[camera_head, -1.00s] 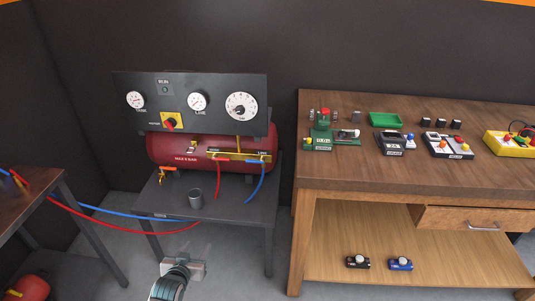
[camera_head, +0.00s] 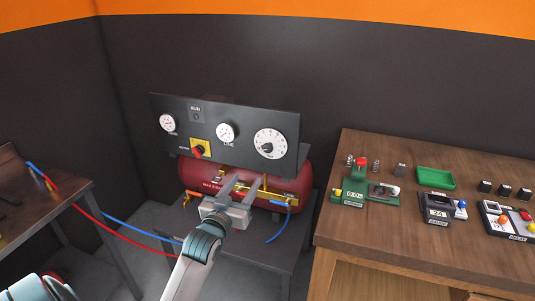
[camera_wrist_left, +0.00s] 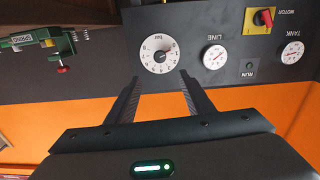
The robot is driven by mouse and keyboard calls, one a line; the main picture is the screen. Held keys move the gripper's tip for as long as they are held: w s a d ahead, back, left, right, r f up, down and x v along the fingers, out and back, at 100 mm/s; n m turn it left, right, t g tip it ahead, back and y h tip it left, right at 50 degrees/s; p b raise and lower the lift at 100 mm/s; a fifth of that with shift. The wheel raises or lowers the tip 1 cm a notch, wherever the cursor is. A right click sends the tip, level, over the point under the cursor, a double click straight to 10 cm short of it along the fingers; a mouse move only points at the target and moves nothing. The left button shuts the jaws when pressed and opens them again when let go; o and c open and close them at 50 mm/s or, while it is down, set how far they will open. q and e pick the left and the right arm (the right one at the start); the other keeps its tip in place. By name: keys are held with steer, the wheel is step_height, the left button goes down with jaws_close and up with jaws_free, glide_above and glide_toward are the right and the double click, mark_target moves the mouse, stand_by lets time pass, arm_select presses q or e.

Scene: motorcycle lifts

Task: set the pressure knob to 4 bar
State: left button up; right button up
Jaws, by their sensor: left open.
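The pressure knob (camera_head: 270,143) is a large white dial with a dark centre, at the right end of the dark upright gauge panel (camera_head: 229,112). It shows upside down in the left wrist view (camera_wrist_left: 159,54), with "bar" and numbers around it; I cannot read its setting surely. My left gripper (camera_head: 248,182) is open and empty, in front of the red compressor tank (camera_head: 196,174) and lower than the knob in the head view. In the left wrist view its fingertips (camera_wrist_left: 158,77) appear just below the knob, apart from it. My right gripper is not in view.
The panel also carries a tank gauge (camera_head: 168,123), a line gauge (camera_head: 225,133) and a red-yellow motor switch (camera_head: 199,150). Brass fittings and a blue hose (camera_head: 281,228) are beside my gripper. A wooden bench (camera_head: 400,240) with devices stands right.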

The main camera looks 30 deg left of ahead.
arm_select(q)
steer(key=p, duration=0.4)
glide_toward(267, 150)
steer(key=x, duration=0.6)
steer(key=shift+x, duration=0.85)
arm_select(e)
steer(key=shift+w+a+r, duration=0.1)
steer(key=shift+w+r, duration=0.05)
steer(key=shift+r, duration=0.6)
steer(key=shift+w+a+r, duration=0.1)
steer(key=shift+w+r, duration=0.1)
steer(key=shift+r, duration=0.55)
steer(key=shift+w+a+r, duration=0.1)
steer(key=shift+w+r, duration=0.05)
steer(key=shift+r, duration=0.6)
arm_select(q)
steer(key=c, duration=0.9)
steer(key=shift+c, duration=0.8)
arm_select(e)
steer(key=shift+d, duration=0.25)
